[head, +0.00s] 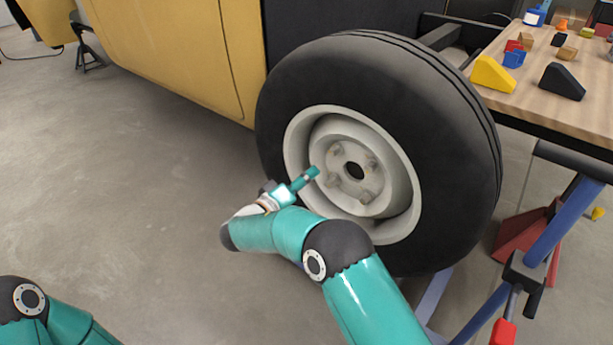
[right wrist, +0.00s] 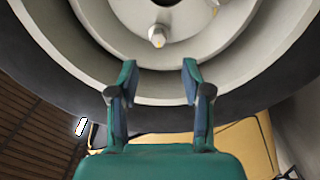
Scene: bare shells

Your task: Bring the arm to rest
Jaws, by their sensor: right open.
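My right arm (head: 285,232) reaches in from the bottom of the head view. Its gripper (head: 308,177) is in front of the wheel's pale rim. In the right wrist view my right gripper (right wrist: 158,72) is open, with its two fingers apart and nothing between them. The wheel rim (right wrist: 230,50) lies behind the fingertips there; I cannot tell whether they touch it. Of my left arm (head: 45,315) only a part shows at the bottom left of the head view, and its gripper is out of the picture.
A large black tire (head: 455,150) on a yellow vehicle body (head: 180,50) stands ahead. A wooden table (head: 560,112) with colored blocks is at the right, above a blue stand (head: 550,235) and a red base (head: 522,240). The grey floor (head: 110,190) at left is clear.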

